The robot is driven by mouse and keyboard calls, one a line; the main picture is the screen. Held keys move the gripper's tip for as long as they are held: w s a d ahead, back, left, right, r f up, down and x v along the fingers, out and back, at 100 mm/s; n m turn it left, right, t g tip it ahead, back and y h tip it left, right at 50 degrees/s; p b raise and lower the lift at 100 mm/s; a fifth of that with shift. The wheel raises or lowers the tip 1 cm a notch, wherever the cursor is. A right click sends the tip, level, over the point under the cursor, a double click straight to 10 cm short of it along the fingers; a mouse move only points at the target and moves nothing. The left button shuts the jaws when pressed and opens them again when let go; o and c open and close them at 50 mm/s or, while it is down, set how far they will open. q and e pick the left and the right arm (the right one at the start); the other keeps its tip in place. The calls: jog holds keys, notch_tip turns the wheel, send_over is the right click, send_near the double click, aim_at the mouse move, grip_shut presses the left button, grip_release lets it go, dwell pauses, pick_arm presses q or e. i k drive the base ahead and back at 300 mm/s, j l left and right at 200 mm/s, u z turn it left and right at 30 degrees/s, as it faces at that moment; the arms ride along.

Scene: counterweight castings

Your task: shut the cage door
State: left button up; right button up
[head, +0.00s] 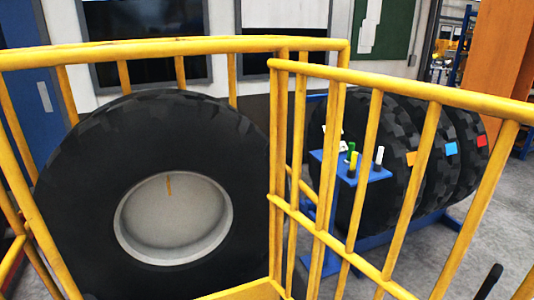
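The yellow cage (122,52) of tubular rails stands around a large black tyre (80,150) with a pale grey rim in the head view. The barred yellow panel on the right looks like the cage door (430,85). It meets the cage at an upright post near the middle of the picture and swings out toward me on the right, so it stands open. Its near end runs out of the picture. A small dark rounded part (489,282) shows at the lower right; I cannot tell what it is. Neither gripper can be made out.
Behind the door, several tyres with coloured tags (451,149) stand on a blue rack (440,222). A small blue stand (374,176) holds marker-like items beside them. Grey floor shows at the right. An orange column (497,50) stands at the back right.

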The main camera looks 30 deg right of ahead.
aim_at(515, 113)
jog(key=k+l+u, duration=0.1)
jog(key=l, duration=0.35)
jog(key=k+l+u, duration=0.1)
jog(key=l, duration=0.3)
jog(key=k+l+u, duration=0.1)
jog(key=k+l, duration=0.15)
jog(key=l, duration=0.2)
jog(key=k+l+u, duration=0.15)
jog(key=l, duration=0.25)
jog(key=k+l+u, duration=0.1)
jog(key=k+l, duration=0.15)
jog(key=l, duration=0.15)
jog(key=k+l+u, duration=0.1)
jog(key=l, duration=0.25)
jog(key=l+u, duration=0.1)
jog(key=l, duration=1.15)
